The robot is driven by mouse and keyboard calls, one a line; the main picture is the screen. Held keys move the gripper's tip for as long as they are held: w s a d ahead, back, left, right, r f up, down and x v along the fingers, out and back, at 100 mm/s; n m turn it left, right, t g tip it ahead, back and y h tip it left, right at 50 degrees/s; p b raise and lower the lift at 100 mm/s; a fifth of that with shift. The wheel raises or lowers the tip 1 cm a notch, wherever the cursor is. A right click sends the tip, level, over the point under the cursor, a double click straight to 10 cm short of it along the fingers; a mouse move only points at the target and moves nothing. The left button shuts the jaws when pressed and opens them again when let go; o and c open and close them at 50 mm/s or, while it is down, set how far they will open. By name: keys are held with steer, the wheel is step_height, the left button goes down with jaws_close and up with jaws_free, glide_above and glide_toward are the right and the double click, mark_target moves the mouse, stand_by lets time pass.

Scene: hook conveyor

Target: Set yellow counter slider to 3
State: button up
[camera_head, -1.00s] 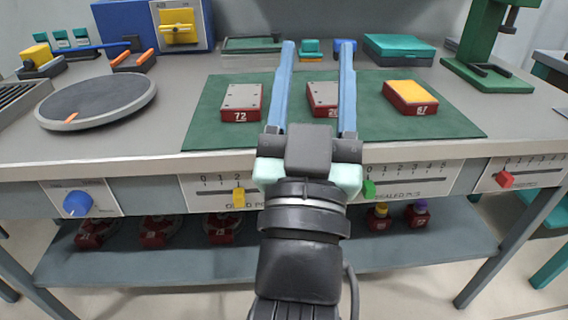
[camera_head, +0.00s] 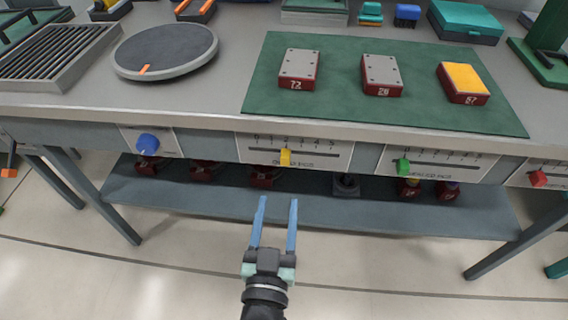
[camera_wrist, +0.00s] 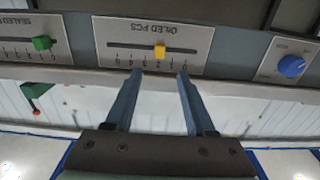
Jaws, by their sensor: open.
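The yellow counter slider (camera_head: 285,157) sits on a white scale panel (camera_head: 330,158) on the bench's front edge, at about the 2 mark. The scale reads 0 to 5 from left to right. In the wrist view the panel is upside down, and the yellow slider (camera_wrist: 160,50) shows just beyond the fingertips, between their lines. My gripper (camera_head: 278,200) is open and empty, with blue fingers pointing toward the bench. It is in front of the bench, apart from the slider. The wrist view also shows the open gripper (camera_wrist: 160,72).
A blue knob (camera_head: 148,143) is left of the panel. A green slider (camera_head: 403,166) and a red slider (camera_head: 538,179) are on panels to the right. The bench top carries a green mat (camera_head: 330,100) with red blocks. A lower shelf (camera_head: 220,200) holds several parts. The floor in front is clear.

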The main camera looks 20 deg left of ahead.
mark_target(285, 162)
steer(key=b+x, duration=0.1)
steer(key=x, duration=0.9)
steer(key=shift+w+b, duration=0.15)
steer(key=shift+b, duration=0.25)
jaws_close()
stand_by(0.9)
